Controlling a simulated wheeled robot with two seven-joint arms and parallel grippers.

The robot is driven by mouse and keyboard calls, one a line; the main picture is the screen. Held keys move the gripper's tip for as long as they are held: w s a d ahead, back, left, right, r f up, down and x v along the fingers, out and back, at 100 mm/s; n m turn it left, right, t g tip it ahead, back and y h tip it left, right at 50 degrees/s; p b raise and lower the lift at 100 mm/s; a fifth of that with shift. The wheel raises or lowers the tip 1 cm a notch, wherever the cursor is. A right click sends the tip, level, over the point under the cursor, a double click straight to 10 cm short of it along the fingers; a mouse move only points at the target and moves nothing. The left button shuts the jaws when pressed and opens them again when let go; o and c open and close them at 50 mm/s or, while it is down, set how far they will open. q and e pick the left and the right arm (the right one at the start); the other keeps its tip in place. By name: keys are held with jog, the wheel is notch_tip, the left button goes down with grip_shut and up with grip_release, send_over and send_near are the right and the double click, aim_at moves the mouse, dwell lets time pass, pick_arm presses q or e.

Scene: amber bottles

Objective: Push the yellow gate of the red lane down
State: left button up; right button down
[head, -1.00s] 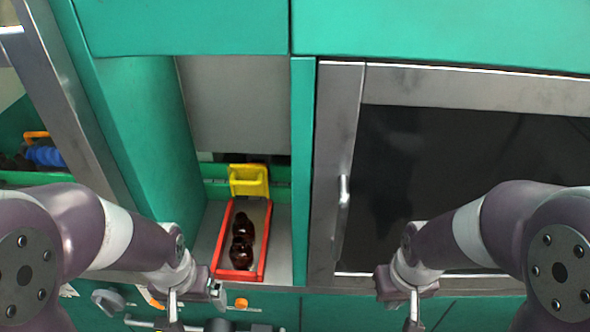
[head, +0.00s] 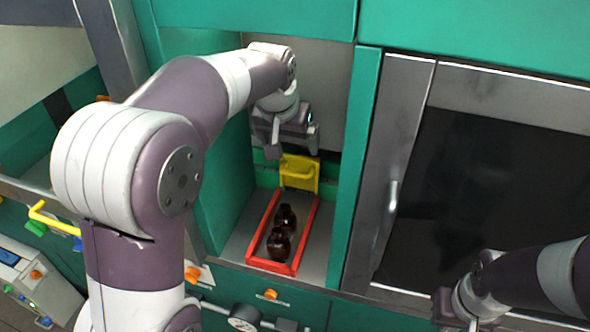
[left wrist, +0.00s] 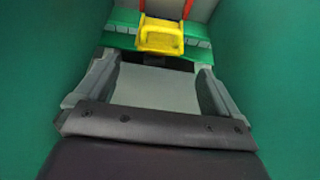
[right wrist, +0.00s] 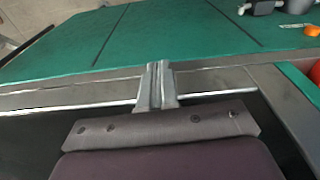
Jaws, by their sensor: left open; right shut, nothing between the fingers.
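The yellow gate (head: 299,171) stands raised at the far end of the red lane (head: 255,236). It also shows in the left wrist view (left wrist: 160,40), beyond my fingers. Dark amber bottles (head: 279,243) lie in the lane. My left gripper (head: 293,143) is open and empty, just above and behind the gate in the head view, apart from it as far as I can see. My right gripper (head: 458,318) is low at the right, partly cut off by the picture edge. In the right wrist view (right wrist: 157,85) its fingers are shut with nothing between them.
The lane sits in a narrow bay between green walls; the right one is a slim green post (head: 355,165). A steel-framed dark panel with a handle (head: 393,196) is right of it. A yellow handle (head: 52,222) is at the far left.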

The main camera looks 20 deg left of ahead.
aim_at(295, 174)
pick_arm(q)
jog(key=p+x, duration=0.1)
jog(key=x, duration=0.3)
jog(key=p+x, duration=0.1)
jog(key=x, duration=0.3)
jog(key=s+x, duration=0.1)
jog(key=x, duration=0.3)
jog(key=shift+w+a+f+p, duration=0.1)
jog(key=shift+a+f+p, duration=0.1)
jog(key=shift+f+p, duration=0.2)
jog(key=shift+d, duration=0.1)
jog(key=shift+c, duration=0.5)
jog(key=c, duration=1.1)
notch_tip(295, 174, down, 4)
jog(key=b, duration=0.3)
jog(key=shift+f, duration=0.1)
jog(key=shift+c, duration=0.2)
jog(key=o, duration=1.2)
jog(key=shift+f, duration=0.1)
jog(key=shift+o, duration=0.2)
